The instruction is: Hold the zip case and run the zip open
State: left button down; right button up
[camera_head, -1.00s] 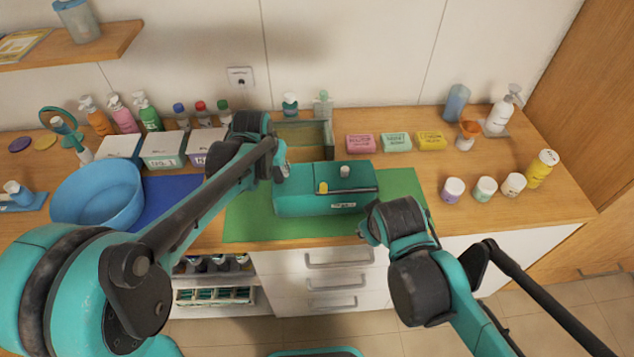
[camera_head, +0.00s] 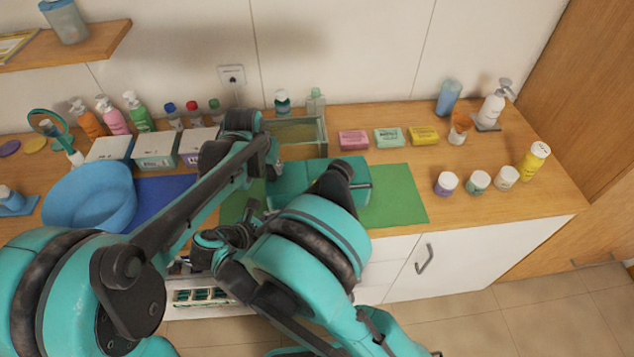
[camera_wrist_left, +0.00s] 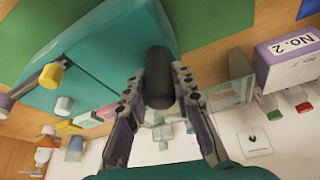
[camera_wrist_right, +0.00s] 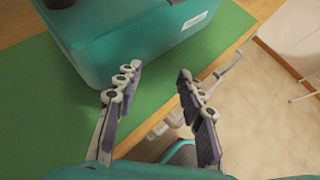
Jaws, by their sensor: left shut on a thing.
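The zip case (camera_head: 292,178) is a teal box on the green mat (camera_head: 398,195). My right arm hides part of it in the head view. In the left wrist view the case (camera_wrist_left: 105,48) carries a yellow knob (camera_wrist_left: 51,75), a white knob (camera_wrist_left: 64,104) and a dark bar. My left gripper (camera_head: 274,160) is at the case's left end, shut on a dark rounded tab (camera_wrist_left: 158,78). My right gripper (camera_wrist_right: 157,76) is open and empty, close to the labelled face of the case (camera_wrist_right: 135,38), apart from it.
A glass-sided bin (camera_head: 303,135) stands behind the case. Soaps (camera_head: 388,138) and small jars (camera_head: 478,181) are to the right. A blue bowl (camera_head: 90,195) and labelled boxes (camera_head: 155,148) are to the left. The counter's front edge runs just before the mat.

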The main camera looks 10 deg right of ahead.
aim_at(317, 182)
jog(key=a+r+t+h, duration=0.2)
jog(key=h, duration=0.1)
jog(key=shift+a+r, duration=0.1)
jog(key=shift+r, duration=0.2)
jog(key=w+d+r+h, duration=0.1)
jog(key=w+d, duration=0.1)
jog(key=d, duration=0.1)
jog(key=w+d+r+h, duration=0.1)
jog(key=w+d, duration=0.1)
jog(key=d, duration=0.2)
jog(key=w+d+r+m+h, duration=0.1)
jog(key=w+d, duration=0.1)
jog(key=d, duration=0.2)
jog(key=shift+w+r+t, duration=0.3)
jog(key=shift+w+r, duration=0.05)
jog(key=shift+w, duration=0.05)
grip_shut()
